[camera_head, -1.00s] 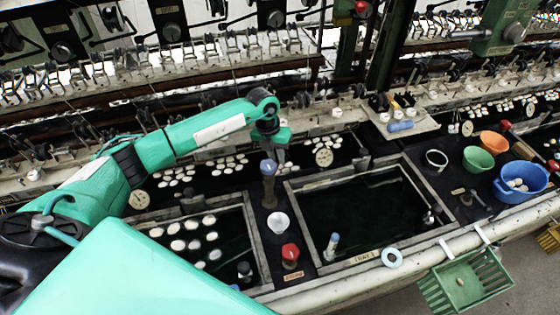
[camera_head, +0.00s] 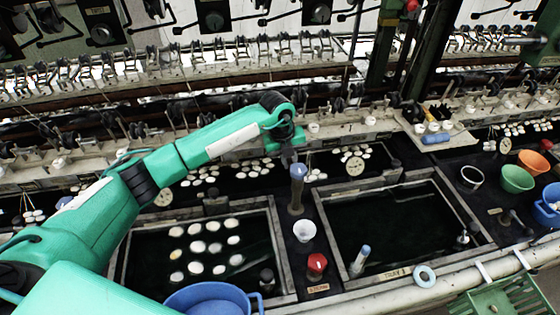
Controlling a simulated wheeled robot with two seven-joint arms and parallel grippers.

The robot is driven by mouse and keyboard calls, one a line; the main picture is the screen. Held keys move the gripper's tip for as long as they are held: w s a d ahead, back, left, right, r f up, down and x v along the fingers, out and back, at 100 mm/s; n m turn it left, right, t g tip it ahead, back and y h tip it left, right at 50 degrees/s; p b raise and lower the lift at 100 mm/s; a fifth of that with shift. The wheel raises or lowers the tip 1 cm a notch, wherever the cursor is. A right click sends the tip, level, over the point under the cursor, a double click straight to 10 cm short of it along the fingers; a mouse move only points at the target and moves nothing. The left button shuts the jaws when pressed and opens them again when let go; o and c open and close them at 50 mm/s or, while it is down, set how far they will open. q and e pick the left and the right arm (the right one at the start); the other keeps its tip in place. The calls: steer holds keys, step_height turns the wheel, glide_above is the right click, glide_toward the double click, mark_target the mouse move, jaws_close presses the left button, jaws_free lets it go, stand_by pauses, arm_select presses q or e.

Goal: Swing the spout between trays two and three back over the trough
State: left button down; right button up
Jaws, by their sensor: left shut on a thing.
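The spout's post (camera_head: 297,196), with a blue top, stands upright on the dark strip between the left tray (camera_head: 277,245) and the right tray (camera_head: 320,210), whose label seems to read tray 3. My left gripper (camera_head: 289,157) is just behind the blue top, shut on the spout. The gripped part is mostly hidden by the fingers and the post, so I cannot tell exactly which way the spout points. The dark trough (camera_head: 235,184) with floating white cocoons runs behind the trays. My right gripper is not in view.
A white cup (camera_head: 304,231) and a red-capped container (camera_head: 317,266) stand in front of the post. A blue basin (camera_head: 213,299) is at the bottom edge. Green (camera_head: 516,179) and orange (camera_head: 533,161) bowls stand at right. The reeling machinery lines the back.

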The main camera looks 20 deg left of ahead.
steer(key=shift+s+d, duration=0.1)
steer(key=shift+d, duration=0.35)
arm_select(q)
steer(key=c, duration=1.4)
jaws_free()
steer(key=shift+o, duration=0.2)
step_height(320, 180, up, 14)
steer(key=s+a+b, duration=0.1)
steer(key=a+b, duration=0.1)
steer(key=b, duration=0.1)
steer(key=shift+s+a+f+b, duration=0.2)
steer(key=shift+b, duration=0.15)
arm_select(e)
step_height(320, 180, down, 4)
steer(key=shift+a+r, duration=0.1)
